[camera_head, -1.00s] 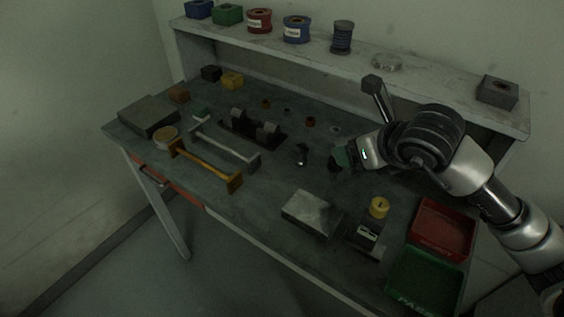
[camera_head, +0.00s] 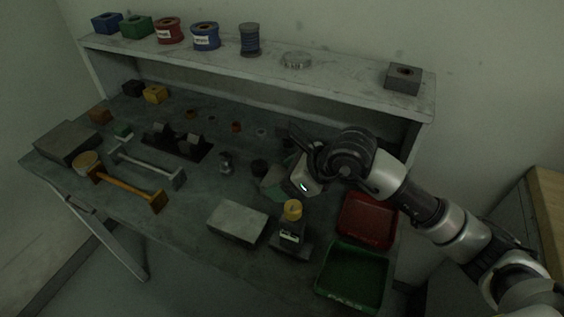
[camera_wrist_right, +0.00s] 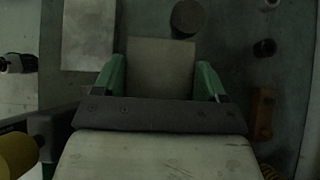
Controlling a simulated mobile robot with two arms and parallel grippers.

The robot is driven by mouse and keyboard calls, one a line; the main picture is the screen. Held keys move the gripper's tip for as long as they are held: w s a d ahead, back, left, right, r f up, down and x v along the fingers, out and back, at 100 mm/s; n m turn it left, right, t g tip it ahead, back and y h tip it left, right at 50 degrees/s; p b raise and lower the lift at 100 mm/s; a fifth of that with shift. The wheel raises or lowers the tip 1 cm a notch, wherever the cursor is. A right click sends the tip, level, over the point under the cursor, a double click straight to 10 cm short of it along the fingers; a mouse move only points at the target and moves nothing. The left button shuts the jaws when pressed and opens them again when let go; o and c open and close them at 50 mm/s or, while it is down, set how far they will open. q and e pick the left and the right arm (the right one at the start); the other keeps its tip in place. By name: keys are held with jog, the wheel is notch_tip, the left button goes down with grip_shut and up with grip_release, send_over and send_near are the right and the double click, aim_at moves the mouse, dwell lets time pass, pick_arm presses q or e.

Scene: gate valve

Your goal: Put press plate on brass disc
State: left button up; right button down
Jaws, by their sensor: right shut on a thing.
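My right gripper (camera_head: 277,187) is above the right half of the workbench, pointing down. In the right wrist view its green fingers (camera_wrist_right: 160,78) are shut on a flat pale grey plate (camera_wrist_right: 160,62), which looks like the press plate. The head view barely shows this plate behind the gripper. A round tan disc (camera_head: 86,161) with a pale top, possibly the brass disc, lies at the left end of the bench, well apart from the gripper. A yellow cylinder (camera_head: 292,209) on a dark fixture stands just in front of the gripper. My left gripper is not in view.
A grey metal block (camera_head: 237,222) lies front-left of the gripper. A dark round piece (camera_head: 259,168) is close by on its left. Red (camera_head: 368,221) and green (camera_head: 353,278) trays are at the right. Orange (camera_head: 128,189) and grey (camera_head: 147,166) handles lie near the disc. A shelf (camera_head: 340,82) runs behind.

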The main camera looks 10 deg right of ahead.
jog(key=shift+f, duration=2.15)
jog(key=shift+a+f, duration=0.1)
jog(key=shift+c, duration=2.2)
grip_release()
jog(key=shift+f, duration=0.15)
jog(key=o, duration=0.4)
